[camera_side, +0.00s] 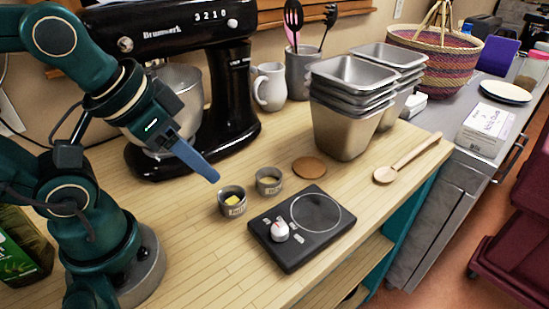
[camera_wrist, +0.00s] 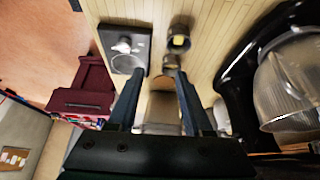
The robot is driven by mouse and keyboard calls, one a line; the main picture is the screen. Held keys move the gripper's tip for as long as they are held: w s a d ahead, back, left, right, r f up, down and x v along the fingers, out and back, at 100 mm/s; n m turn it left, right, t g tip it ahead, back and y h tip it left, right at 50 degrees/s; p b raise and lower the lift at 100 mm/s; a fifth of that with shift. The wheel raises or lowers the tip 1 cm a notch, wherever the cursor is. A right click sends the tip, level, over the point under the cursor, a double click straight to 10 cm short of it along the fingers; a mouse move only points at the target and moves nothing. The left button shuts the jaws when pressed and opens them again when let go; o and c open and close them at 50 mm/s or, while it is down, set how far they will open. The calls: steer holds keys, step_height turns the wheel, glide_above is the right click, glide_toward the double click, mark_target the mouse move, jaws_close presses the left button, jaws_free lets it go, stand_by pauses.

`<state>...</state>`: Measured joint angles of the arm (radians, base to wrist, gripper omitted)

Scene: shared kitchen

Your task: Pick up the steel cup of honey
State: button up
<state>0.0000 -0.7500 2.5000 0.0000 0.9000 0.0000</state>
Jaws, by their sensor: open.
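Two small labelled steel cups stand upright on the wooden counter. The left steel cup (camera_side: 232,203) holds a yellow chunk; it also shows in the wrist view (camera_wrist: 179,40). The right steel cup (camera_side: 268,181) has a pale filling and looks like the honey one, though its label is too small to read surely. That cup appears just beyond my fingertips in the wrist view (camera_wrist: 171,62). My gripper (camera_side: 213,177) is open and empty, above the counter and up-left of both cups in the side view. In the wrist view its fingers (camera_wrist: 159,74) are spread apart.
A black scale (camera_side: 293,258) with a white knob lies in front of the cups. A brown round disc (camera_side: 309,168) lies behind them. A black stand mixer (camera_side: 240,100), stacked steel pans (camera_side: 340,130) and a wooden spoon (camera_side: 410,157) stand or lie around.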

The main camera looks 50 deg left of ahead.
mark_target(272, 176)
steer(key=o, duration=0.7)
steer(key=w+a+f+m+g+y, duration=0.3)
steer(key=a+m+y, duration=0.5)
steer(key=m, duration=0.7)
steer(key=w+d+f+m+t, duration=0.1)
steer(key=d+f+m+t, duration=0.1)
steer(key=d+m, duration=0.1)
steer(key=w+d+f+m+t, duration=0.2)
steer(key=d+m+t, duration=0.1)
steer(key=m, duration=0.3)
steer(key=w+d+f+m+t+h, duration=0.1)
steer(key=d+f+m+t, duration=0.1)
steer(key=m, duration=0.3)
steer(key=shift+w+d+f+t, duration=0.15)
steer(key=shift+d+f, duration=0.05)
steer(key=shift+d, duration=0.25)
steer(key=shift+w+d+f+t, duration=0.1)
steer(key=shift+d+f+t, duration=0.1)
steer(key=shift+d, duration=0.25)
steer(key=x, duration=1.1)
steer(key=shift+w+f, duration=0.2)
steer(key=shift+f, duration=0.2)
